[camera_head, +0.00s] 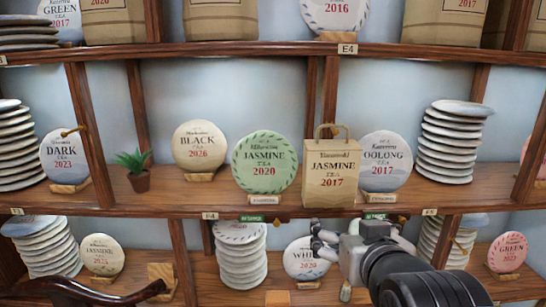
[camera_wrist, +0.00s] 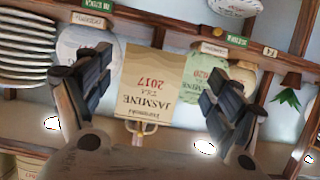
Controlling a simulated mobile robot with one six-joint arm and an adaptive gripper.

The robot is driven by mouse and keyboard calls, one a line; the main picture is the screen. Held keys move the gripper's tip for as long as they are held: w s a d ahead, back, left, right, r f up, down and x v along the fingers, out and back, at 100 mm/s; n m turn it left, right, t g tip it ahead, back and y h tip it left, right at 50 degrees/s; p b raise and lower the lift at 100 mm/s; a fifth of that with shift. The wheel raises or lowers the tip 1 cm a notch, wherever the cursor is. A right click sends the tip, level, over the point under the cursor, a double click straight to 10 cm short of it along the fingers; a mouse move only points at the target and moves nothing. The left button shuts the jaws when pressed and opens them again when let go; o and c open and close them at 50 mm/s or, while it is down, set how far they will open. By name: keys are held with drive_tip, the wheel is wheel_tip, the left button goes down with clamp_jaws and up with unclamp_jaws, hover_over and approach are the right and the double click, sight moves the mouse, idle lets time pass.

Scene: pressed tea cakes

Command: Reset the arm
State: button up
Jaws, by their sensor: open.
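My gripper (camera_head: 326,240) is open and empty, in front of the shelf just below the middle board in the head view. In the wrist view, which is upside down, its two dark fingers (camera_wrist: 155,88) stand wide apart. The beige paper bag (camera_head: 332,178) labelled Jasmine Tea 2017 stands upright on the middle shelf, above my gripper in the head view. The bag (camera_wrist: 150,85) shows between the fingers in the wrist view, with its handle hanging down in that picture. No finger visibly touches it; how far away it is I cannot tell.
On the middle shelf stand the green Jasmine 2020 cake (camera_head: 265,162), the Oolong 2017 cake (camera_head: 385,161), the Black 2026 cake (camera_head: 200,146) and a potted plant (camera_head: 136,171). A plate stack (camera_head: 451,142) is at right. My arm partly covers the lower shelf and White cake (camera_head: 305,259).

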drive_tip(key=s+f+g+b, duration=0.4)
drive_tip(key=s+f, duration=0.6)
drive_tip(key=f, duration=0.3)
drive_tip(key=s+f+g+b, duration=0.5)
drive_tip(key=s+f+b, duration=0.2)
drive_tip(key=s+f, duration=0.3)
wheel_tip(320, 180, down, 3)
drive_tip(key=shift+s+f, duration=0.15)
drive_tip(key=shift+s, duration=0.15)
drive_tip(key=shift+c, duration=0.4)
